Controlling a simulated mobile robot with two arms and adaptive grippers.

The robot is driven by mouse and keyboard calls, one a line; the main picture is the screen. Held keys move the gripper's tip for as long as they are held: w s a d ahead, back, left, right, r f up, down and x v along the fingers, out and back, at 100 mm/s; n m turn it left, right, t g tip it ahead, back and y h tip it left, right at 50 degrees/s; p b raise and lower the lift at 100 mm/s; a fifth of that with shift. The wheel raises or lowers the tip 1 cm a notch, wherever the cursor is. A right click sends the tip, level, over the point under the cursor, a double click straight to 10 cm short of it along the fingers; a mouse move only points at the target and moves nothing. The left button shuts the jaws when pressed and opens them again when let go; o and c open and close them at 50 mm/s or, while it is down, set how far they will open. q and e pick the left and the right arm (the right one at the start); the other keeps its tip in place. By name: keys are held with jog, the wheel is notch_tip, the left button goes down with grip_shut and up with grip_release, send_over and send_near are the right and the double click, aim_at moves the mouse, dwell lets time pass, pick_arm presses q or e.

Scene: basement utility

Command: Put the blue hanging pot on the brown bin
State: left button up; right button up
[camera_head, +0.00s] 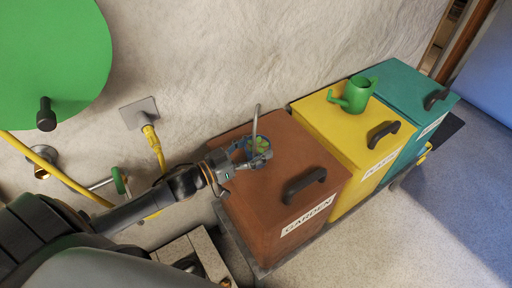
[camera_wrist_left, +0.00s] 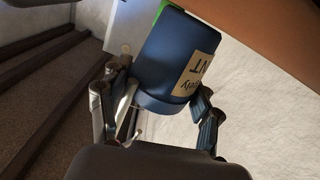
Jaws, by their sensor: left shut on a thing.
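The blue hanging pot (camera_head: 262,156) has green contents and a thin grey hanger that stands up from it. It is over the back left part of the brown bin's lid (camera_head: 262,196); I cannot tell whether it touches the lid. My left gripper (camera_head: 232,160) reaches in from the left and is shut on the pot. In the left wrist view the blue pot (camera_wrist_left: 172,58), with a beige label, sits tilted between the fingers (camera_wrist_left: 163,105). The brown bin (camera_wrist_left: 268,32) fills the upper right there. My right gripper is not in view.
A yellow bin (camera_head: 345,135) with a green watering can (camera_head: 355,94) and a teal bin (camera_head: 405,85) stand right of the brown one. Black handles (camera_head: 304,183) rise from the lids. A pale wall (camera_head: 215,60) with a yellow hose (camera_head: 153,140) lies behind.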

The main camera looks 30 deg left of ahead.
pick_arm(q)
jog(key=o, duration=1)
jog(key=shift+f, duration=0.15)
jog(key=o, duration=0.4)
jog(key=shift+c, duration=0.2)
jog(key=shift+o, duration=0.2)
